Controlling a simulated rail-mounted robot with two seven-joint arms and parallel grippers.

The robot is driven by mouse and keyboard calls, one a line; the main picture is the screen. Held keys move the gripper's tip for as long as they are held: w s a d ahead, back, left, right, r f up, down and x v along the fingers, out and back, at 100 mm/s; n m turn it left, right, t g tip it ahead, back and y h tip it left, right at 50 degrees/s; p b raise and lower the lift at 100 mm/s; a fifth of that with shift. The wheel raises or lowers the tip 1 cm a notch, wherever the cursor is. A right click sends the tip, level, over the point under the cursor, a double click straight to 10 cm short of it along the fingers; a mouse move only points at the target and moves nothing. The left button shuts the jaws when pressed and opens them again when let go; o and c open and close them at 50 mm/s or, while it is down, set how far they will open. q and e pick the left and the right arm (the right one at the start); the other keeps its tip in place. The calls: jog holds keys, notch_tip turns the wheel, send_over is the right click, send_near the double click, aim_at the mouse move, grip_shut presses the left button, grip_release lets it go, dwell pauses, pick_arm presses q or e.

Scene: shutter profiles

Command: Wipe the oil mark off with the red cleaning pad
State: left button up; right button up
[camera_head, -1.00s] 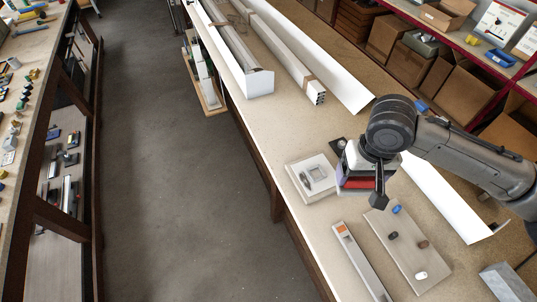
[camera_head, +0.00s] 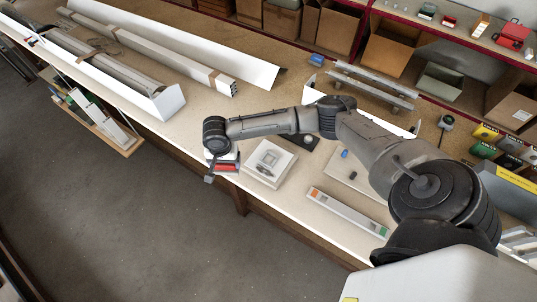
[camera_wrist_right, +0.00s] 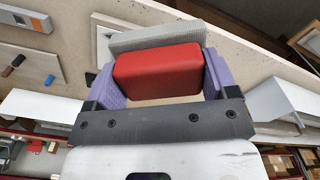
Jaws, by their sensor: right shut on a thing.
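The red cleaning pad (camera_head: 227,167) is held near the bench's front edge, left of a white square box. In the right wrist view the pad (camera_wrist_right: 158,72) is a red block with a grey layer on its far side. My right gripper (camera_wrist_right: 160,80) is shut on it, with a purple finger at each end. In the head view my right gripper (camera_head: 222,160) is partly hidden by its own wrist. I cannot tell whether the pad touches the bench. I cannot make out an oil mark in either view. My left gripper is not in view.
The white box (camera_head: 262,176) stands just right of the pad. A long narrow piece with orange and green ends (camera_head: 340,209) lies further right. Long shutter profiles (camera_head: 150,48) lie at the back left. Bare bench top (camera_head: 190,125) lies left of the gripper.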

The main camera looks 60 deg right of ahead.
jog(key=s+d+f+m+p, duration=0.2)
jog(key=s+d+f+m, duration=0.4)
jog(key=s+d+f, duration=0.3)
jog(key=s+d, duration=0.1)
jog(key=d, duration=0.2)
jog(key=shift+d+f+p, duration=0.35)
jog(key=shift+d+f, duration=0.05)
notch_tip(320, 180, down, 6)
jog(key=shift+a+f+b, duration=0.1)
jog(key=shift+b, duration=1.05)
jog(key=shift+f+b, duration=0.5)
jog(key=shift+f, duration=0.95)
jog(key=shift+f, duration=0.45)
